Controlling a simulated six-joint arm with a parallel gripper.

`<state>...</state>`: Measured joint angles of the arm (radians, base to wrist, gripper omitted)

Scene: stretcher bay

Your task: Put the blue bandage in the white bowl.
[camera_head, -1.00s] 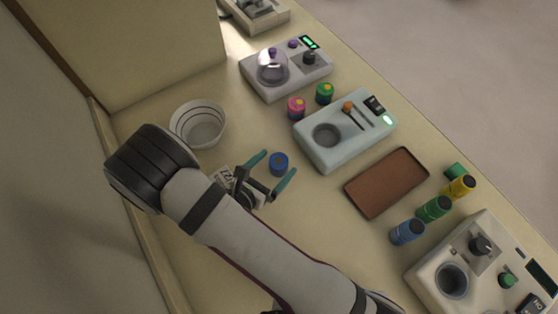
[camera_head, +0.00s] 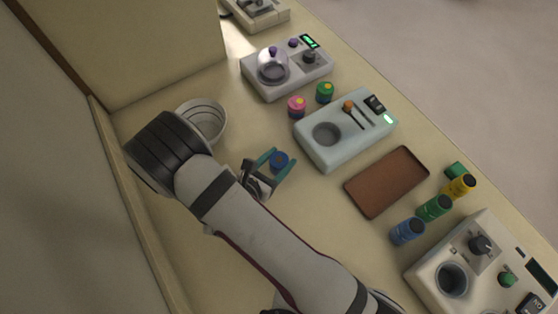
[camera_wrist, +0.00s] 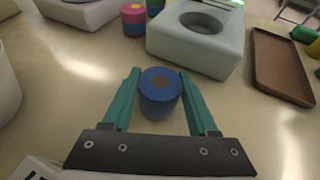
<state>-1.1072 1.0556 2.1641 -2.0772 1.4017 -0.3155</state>
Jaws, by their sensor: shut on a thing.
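The blue bandage (camera_head: 279,160) is a short blue roll with a brown core, upright on the cream counter. It also shows in the wrist view (camera_wrist: 160,93). My gripper (camera_head: 281,158) has its two teal fingers on either side of the roll, shut on it; the fingers also show in the wrist view (camera_wrist: 160,82). I cannot tell any gap under the roll. The white bowl (camera_head: 212,116), with dark rings inside, stands behind my wrist to the left of the bandage. My arm hides part of it. Its inside looks empty where seen.
Pink (camera_head: 296,106) and green (camera_head: 325,92) rolls stand behind the bandage. A pale device (camera_head: 345,145) with a round well and a brown tray (camera_head: 387,182) lie to the right. Several coloured cylinders (camera_head: 434,208) stand beyond the tray. A wall panel (camera_head: 160,45) rises behind the bowl.

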